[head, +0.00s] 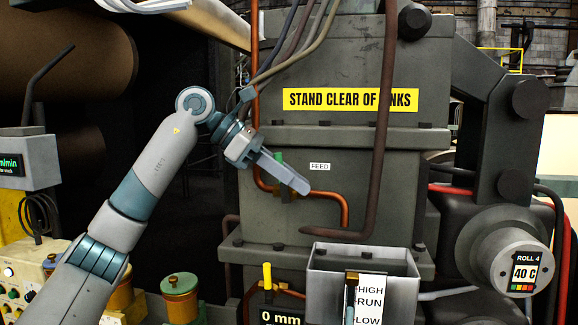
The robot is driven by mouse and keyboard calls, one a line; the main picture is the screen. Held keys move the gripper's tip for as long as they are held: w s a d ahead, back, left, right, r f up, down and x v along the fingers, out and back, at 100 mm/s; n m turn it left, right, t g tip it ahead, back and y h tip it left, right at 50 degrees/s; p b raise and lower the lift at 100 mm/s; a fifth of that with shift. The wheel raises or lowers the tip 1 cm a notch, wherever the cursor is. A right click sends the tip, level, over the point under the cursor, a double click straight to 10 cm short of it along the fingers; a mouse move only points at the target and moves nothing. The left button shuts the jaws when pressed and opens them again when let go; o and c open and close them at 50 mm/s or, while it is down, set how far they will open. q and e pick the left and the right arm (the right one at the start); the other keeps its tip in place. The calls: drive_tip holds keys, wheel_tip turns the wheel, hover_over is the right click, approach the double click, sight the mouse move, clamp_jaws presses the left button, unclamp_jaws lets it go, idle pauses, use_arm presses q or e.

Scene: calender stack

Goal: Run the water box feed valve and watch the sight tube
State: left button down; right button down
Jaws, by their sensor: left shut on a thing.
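My left gripper (297,184) reaches in from the left and is shut on the green feed valve handle (279,157), which mostly hides behind its fingers. A small FEED label (320,167) is just right of the fingers. The copper feed pipe (344,207) bends down toward the open-topped grey water box (325,285) below. The sight tube (350,300) stands on the box front beside a white HIGH, RUN, LOW scale (372,298). The level in the tube is too small to read. A black display (282,318) reads 0 mm. My right gripper is out of view.
A second valve with an upright yellow handle (267,275) sits left of the box. A brown pipe (378,150) hangs in front of the STAND CLEAR sign (320,99). A ROLL 4 gauge (523,273) reads 40 C at the right. Green-lidded pots (180,295) stand lower left.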

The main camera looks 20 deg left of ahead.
use_arm(q)
drive_tip(key=shift+w+d+f+y+p, duration=0.15)
drive_tip(key=shift+d+y+p, duration=0.1)
drive_tip(key=shift+y+p, duration=0.65)
drive_tip(key=c, duration=1.7)
unclamp_jaws()
drive_tip(key=shift+c, duration=0.2)
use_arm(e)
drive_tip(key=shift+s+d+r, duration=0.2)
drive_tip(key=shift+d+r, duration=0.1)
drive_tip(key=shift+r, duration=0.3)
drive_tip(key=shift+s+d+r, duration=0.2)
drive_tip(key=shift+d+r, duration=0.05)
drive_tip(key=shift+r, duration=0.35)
